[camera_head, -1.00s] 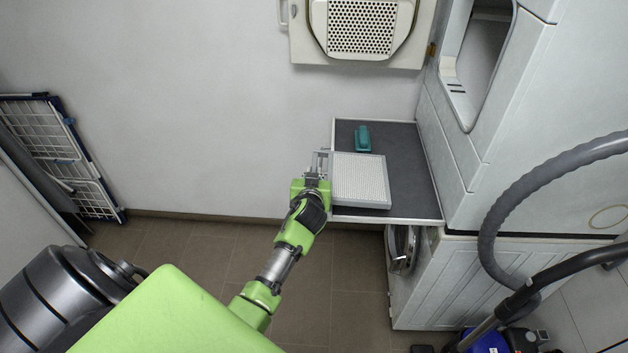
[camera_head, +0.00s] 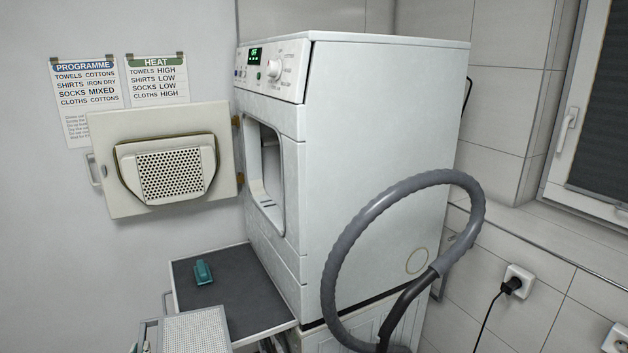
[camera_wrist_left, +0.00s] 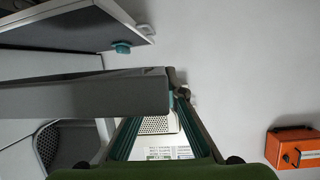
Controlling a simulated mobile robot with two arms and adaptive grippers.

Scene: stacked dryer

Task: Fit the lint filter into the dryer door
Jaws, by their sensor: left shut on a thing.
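The lint filter (camera_head: 195,333) is a pale box with a fine mesh face, low in the head view and cut by the bottom edge. My left gripper (camera_head: 146,335) is at its left side, shut on it. In the left wrist view the filter (camera_wrist_left: 85,97) shows as a long grey edge reaching left from the fingertips of my left gripper (camera_wrist_left: 172,88). The dryer door (camera_head: 103,125) hangs wide open left of the dryer (camera_head: 385,130), its inner side with a perforated cover (camera_head: 172,175) facing me. My right gripper is not in view.
A dark pull-out shelf (camera_head: 238,282) sits below the dryer opening (camera_head: 268,170), carrying a teal brush-like object (camera_head: 203,272). A grey hose (camera_head: 345,245) loops before the dryer's side. An orange box (camera_wrist_left: 292,148) hangs on the wall.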

